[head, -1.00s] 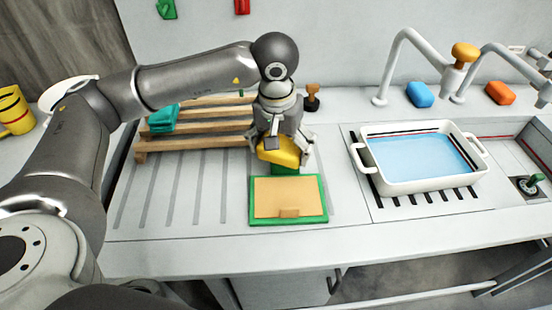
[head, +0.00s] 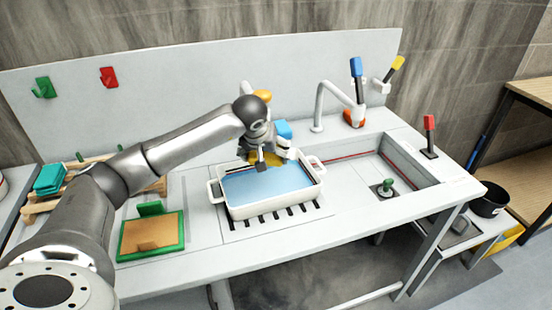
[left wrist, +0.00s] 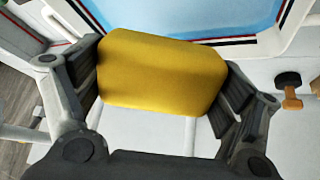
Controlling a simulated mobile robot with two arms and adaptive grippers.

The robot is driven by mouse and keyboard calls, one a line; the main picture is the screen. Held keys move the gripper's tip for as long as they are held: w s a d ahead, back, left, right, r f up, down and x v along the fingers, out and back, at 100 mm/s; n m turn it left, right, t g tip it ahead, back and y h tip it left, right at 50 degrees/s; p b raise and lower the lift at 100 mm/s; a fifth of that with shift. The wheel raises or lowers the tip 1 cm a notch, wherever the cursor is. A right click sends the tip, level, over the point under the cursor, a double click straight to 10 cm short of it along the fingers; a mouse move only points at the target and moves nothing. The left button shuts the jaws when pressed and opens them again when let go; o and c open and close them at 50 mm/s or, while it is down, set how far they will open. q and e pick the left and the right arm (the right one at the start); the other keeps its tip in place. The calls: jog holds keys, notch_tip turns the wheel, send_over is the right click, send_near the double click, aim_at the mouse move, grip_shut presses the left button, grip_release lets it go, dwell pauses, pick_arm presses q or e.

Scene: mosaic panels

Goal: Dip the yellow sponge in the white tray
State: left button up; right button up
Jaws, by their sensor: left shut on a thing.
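My left gripper (head: 264,160) is shut on the yellow sponge (left wrist: 160,75), which fills the space between its fingers in the left wrist view. In the head view the gripper and sponge are at the far rim of the white tray (head: 275,212), and the sponge is partly hidden by the gripper. The tray holds light blue water (head: 262,187). In the left wrist view the water (left wrist: 190,14) and tray edge lie just beyond the sponge. I see no contact between sponge and water. My right gripper is not in view.
A blue block (head: 284,129) and taps (head: 335,92) stand behind the tray. A green-framed board (head: 150,236) lies to its left, a wooden rack (head: 88,180) farther left. A sink recess (head: 400,172) with a green-handled plug (head: 386,186) is to the right.

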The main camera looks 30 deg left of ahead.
pick_arm(q)
jog(key=shift+w+d+f, duration=0.15)
jog(key=shift+d, duration=0.05)
jog(key=shift+f, duration=0.2)
jog(key=shift+a+f+b, duration=0.15)
jog(key=shift+f+b, duration=0.45)
jog(key=shift+b, duration=0.05)
notch_tip(320, 180, down, 7)
jog(key=b, duration=0.5)
jog(key=shift+f+b, duration=0.2)
jog(key=shift+b, duration=0.1)
jog(key=shift+s+a, duration=0.45)
jog(key=shift+s, duration=0.15)
jog(key=shift+w+d, duration=0.1)
